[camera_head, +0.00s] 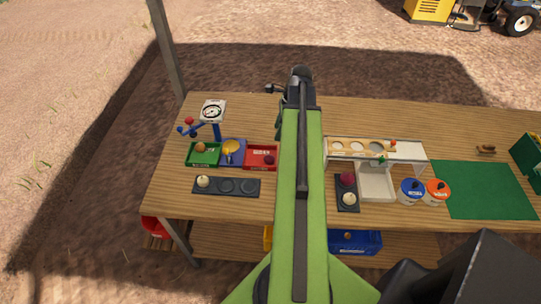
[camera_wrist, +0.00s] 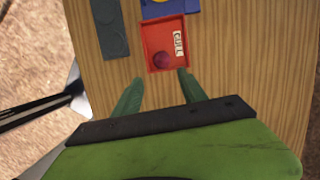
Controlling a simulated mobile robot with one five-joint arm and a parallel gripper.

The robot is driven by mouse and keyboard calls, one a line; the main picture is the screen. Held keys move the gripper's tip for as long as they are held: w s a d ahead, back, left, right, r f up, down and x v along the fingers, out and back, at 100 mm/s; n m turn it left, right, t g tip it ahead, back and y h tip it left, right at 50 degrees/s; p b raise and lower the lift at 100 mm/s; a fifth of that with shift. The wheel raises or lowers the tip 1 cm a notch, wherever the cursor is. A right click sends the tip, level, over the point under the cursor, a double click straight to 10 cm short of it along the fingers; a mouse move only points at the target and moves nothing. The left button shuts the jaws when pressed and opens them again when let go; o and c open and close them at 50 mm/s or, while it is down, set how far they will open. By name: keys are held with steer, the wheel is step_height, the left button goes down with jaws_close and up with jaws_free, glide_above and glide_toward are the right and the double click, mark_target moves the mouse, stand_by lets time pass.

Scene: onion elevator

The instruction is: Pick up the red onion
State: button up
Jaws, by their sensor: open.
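A dark red onion (camera_wrist: 161,59) lies in the red tray (camera_wrist: 178,22) in the wrist view, near the tray edge closest to my fingers. My gripper (camera_wrist: 160,91) is open and empty, its two green fingers apart, just short of that tray. In the head view the same onion (camera_head: 269,160) shows in the red tray (camera_head: 255,151), left of my arm. Another red onion (camera_head: 347,180) sits on a small dark holder (camera_head: 343,206) right of my arm, with a white onion (camera_head: 349,198) in front of it. My arm hides the middle of the table in the head view.
Left on the wooden table (camera_head: 175,195) are a green tray (camera_head: 197,159), a scale (camera_head: 212,111) and a dark holder (camera_head: 246,192) with a pale onion (camera_head: 203,181). Right are a sizing rack (camera_head: 410,150), a white bin (camera_head: 376,193), two lidded tubs and a green mat (camera_head: 490,190).

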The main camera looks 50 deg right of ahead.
steer(key=s+d, duration=0.1)
steer(key=b, duration=1.2)
glide_toward(270, 156)
steer(key=shift+m, duration=0.3)
steer(key=x, duration=0.5)
steer(key=shift+s+d+f, duration=0.2)
steer(key=shift+d, duration=0.1)
steer(key=b+x, duration=0.5)
steer(key=shift+w+a+f, duration=0.15)
steer(key=shift+w+a, duration=0.05)
steer(key=shift+w, duration=0.05)
steer(key=shift+r, duration=0.2)
steer(key=c, duration=1)
steer(key=shift+r, duration=0.1)
